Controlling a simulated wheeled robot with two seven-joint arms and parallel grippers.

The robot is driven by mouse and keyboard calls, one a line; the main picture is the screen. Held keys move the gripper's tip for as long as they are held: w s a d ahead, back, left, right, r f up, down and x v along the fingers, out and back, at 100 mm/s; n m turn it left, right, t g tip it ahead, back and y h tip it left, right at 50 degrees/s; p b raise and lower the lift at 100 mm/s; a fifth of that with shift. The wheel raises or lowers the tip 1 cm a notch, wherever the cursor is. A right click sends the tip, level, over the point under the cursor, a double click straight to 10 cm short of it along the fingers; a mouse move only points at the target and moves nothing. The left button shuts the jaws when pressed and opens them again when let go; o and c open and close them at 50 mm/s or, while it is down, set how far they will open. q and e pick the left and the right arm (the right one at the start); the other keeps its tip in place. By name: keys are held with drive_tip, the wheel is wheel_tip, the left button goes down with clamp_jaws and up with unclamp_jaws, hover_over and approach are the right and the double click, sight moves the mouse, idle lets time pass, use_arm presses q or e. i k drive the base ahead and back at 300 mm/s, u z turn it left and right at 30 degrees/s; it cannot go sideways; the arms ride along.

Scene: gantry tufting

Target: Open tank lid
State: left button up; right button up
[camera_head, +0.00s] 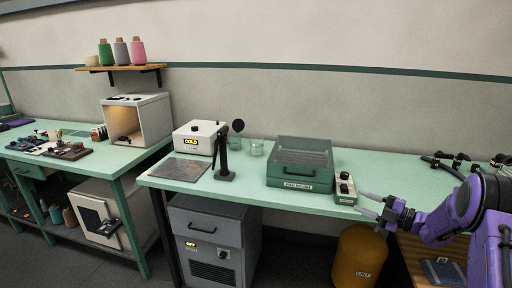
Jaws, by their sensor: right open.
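The tank is most likely the green box (294,180) on the bench, with a small label on its front that is hard to read. Its dark, see-through lid (303,152) looks shut, and a dark handle bar shows at its front. My right gripper (360,203) comes in from the right and is open and empty. It is at the bench's front edge, right of the tank and apart from it, just in front of a small control box (345,190) with black knobs. My left gripper is not in view.
A yellow bin (360,257) stands below. Black clamps (446,158) lie at the right.

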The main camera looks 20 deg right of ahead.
sight(238, 125)
drive_tip(key=u, duration=0.9)
drive_tip(key=k, duration=0.1)
drive_tip(key=z, duration=1.9)
drive_tip(key=i, duration=1.8)
drive_tip(key=u, duration=1.2)
drive_tip(key=i, duration=0.65)
drive_tip(key=u, duration=0.7)
